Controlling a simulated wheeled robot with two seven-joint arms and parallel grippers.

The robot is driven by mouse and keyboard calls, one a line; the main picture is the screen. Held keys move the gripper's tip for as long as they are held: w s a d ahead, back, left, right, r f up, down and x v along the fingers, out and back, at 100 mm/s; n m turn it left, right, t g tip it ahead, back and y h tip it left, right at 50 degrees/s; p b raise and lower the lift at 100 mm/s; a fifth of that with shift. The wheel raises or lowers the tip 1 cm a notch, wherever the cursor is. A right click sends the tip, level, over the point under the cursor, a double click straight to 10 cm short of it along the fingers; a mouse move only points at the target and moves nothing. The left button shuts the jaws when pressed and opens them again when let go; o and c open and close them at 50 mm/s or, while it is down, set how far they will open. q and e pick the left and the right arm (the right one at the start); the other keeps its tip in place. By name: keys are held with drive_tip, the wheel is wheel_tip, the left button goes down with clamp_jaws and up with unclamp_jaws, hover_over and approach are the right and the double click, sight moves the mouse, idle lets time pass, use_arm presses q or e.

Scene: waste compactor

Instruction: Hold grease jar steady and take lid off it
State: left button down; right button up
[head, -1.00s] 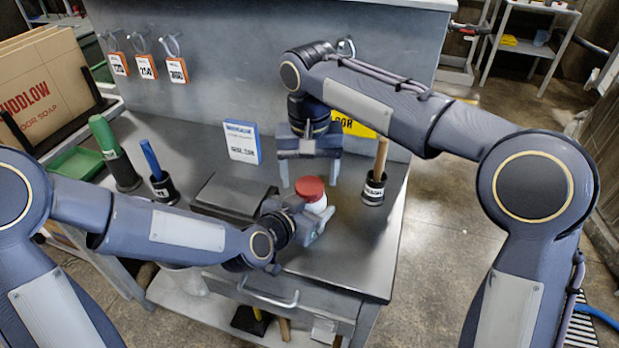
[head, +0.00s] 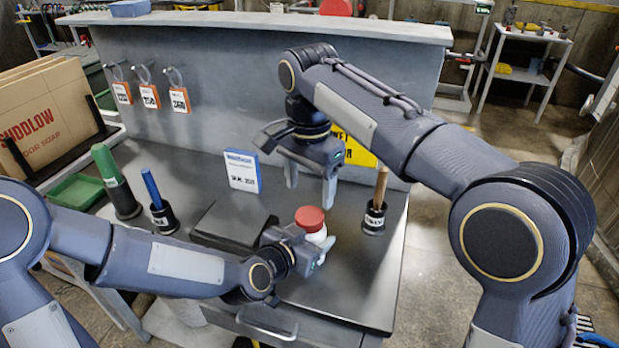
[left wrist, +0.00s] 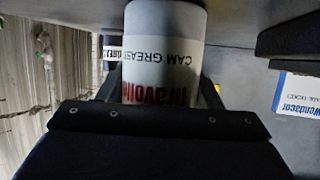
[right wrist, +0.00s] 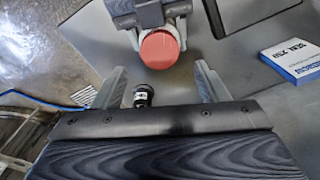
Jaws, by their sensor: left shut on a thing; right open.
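The grease jar (head: 317,236) is white and stands upright on the dark bench top. Its label reads "CAM GREASE" in the left wrist view (left wrist: 163,60). The red lid (head: 310,218) sits on top of the jar; it also shows in the right wrist view (right wrist: 159,48). My left gripper (head: 318,250) is shut on the jar's body from the left and front. My right gripper (head: 310,192) is open and empty, pointing down above the bench just behind the lid, apart from it. In the right wrist view its fingers (right wrist: 160,88) have nothing between them at their tips.
A black holder (head: 373,219) with a wooden-handled tool stands right of the jar. A black slab (head: 232,228) lies left, with a blue-and-white card (head: 241,172) behind it. Green (head: 116,180) and blue-handled (head: 152,188) tools stand further left. The bench's front right is clear.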

sight(310, 215)
wheel_tip(310, 215, down, 6)
drive_tip(key=shift+f, duration=0.25)
drive_tip(key=c, duration=1)
drive_tip(key=n, duration=1)
drive_tip(key=o, duration=1.1)
drive_tip(key=shift+r, duration=0.15)
